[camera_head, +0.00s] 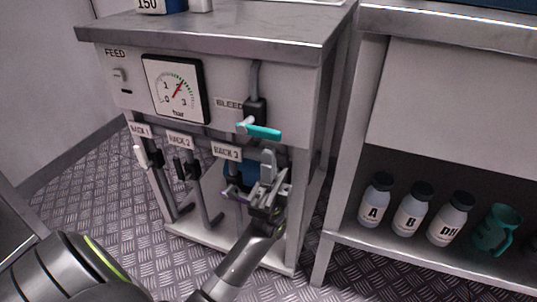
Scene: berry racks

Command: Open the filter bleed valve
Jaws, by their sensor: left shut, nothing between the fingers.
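The bleed valve is on the right of the cabinet front in the head view, beside a label reading BLEED (229,104). Its teal lever (264,132) lies roughly level, pointing right from a dark valve body (255,110) under a grey pipe. My left gripper (268,165) is shut and empty, just below the lever, with its fingers pointing up. I cannot tell whether the fingertips touch the lever. The gripper partly hides a blue part (238,172) behind it. My right gripper is not in view.
A pressure gauge (174,89) is left of the valve. Rack valves, including one with a white handle (141,157), stand below on pipes. Bottles (409,212) and a teal jug (497,229) stand on the shelf at right. A metal worktop (215,27) overhangs above.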

